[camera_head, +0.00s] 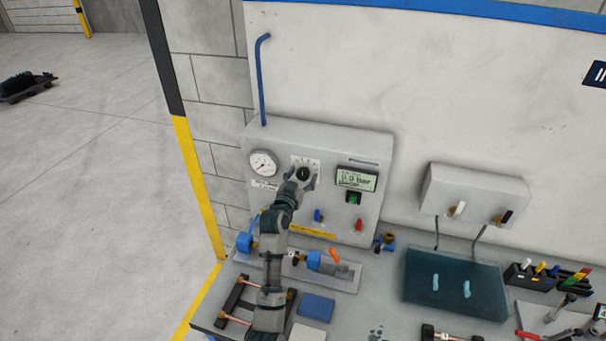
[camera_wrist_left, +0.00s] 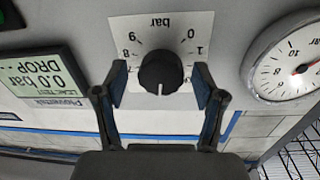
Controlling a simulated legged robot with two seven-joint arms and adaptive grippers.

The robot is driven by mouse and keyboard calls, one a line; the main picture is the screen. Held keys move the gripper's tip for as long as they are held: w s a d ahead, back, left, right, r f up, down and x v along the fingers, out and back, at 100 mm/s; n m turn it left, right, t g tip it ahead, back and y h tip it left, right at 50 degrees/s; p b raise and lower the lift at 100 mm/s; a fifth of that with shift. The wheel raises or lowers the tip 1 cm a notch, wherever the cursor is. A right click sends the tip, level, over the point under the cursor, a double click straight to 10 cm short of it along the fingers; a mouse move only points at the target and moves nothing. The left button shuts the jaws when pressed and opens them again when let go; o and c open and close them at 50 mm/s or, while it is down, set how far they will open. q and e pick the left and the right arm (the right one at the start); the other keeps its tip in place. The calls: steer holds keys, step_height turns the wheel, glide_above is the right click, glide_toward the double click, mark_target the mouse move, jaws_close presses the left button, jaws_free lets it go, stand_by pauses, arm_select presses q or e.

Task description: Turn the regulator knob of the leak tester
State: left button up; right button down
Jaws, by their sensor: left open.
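The leak tester (camera_head: 275,142) is a grey box on the wall at the back of the bench. Its black regulator knob (camera_head: 303,174) sits on a white scale plate between the gauge and the display. In the left wrist view the knob (camera_wrist_left: 160,73) shows upside down with its white mark pointing down in the picture. My left gripper (camera_head: 303,182) reaches up to the knob. In the left wrist view its open fingers (camera_wrist_left: 160,88) stand on either side of the knob, with gaps visible on both sides. My right gripper is in neither view.
A round gauge (camera_head: 263,163) is left of the knob, and a display (camera_head: 357,179) reading 0.0 bar is right of it. Below are a green button (camera_head: 353,197), a blue lever (camera_head: 318,215) and a red lever (camera_head: 359,224). A pipe fixture (camera_head: 342,268) lies beneath.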

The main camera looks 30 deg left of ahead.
arm_select(q)
steer(key=shift+w, duration=0.35)
steer(key=shift+a, duration=0.1)
steer(key=c, duration=1.1)
steer(key=shift+r+n+p, duration=0.15)
steer(key=shift+n+p, duration=0.7)
steer(key=shift+n, duration=0.15)
steer(key=shift+c, duration=0.2)
steer(key=shift+n+p, duration=0.45)
steer(key=shift+n, duration=0.65)
steer(key=o, duration=1.1)
steer(key=shift+a, duration=0.1)
